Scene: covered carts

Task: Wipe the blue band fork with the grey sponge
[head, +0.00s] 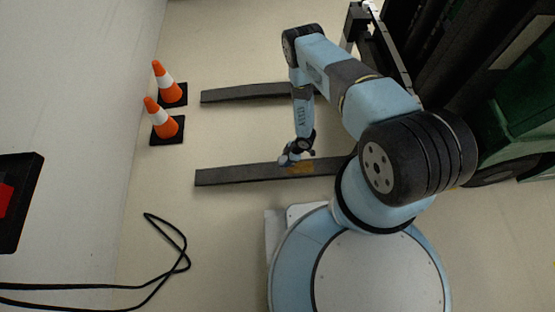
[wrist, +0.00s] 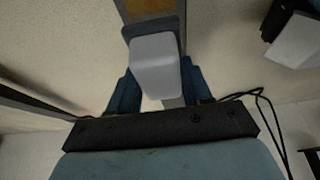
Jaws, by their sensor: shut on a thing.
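Two dark forks extend left from the lift truck in the head view: a nearer fork (head: 235,176) and a farther fork (head: 235,95). I cannot make out a blue band on either. The nearer fork has an orange-brown patch (head: 301,169) on top, which also shows at the top of the wrist view (wrist: 147,8). My gripper (head: 292,158) is over the nearer fork, just left of the patch. In the wrist view, my gripper (wrist: 160,85) is shut on the grey sponge (wrist: 156,62). The sponge lies over the fork; whether it touches is unclear.
The green lift truck (head: 520,125) stands at the right. Two orange cones (head: 166,125) stand left of the fork tips, by the wall. A black cable (head: 185,245) lies on the floor at lower left. The floor between the forks is clear.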

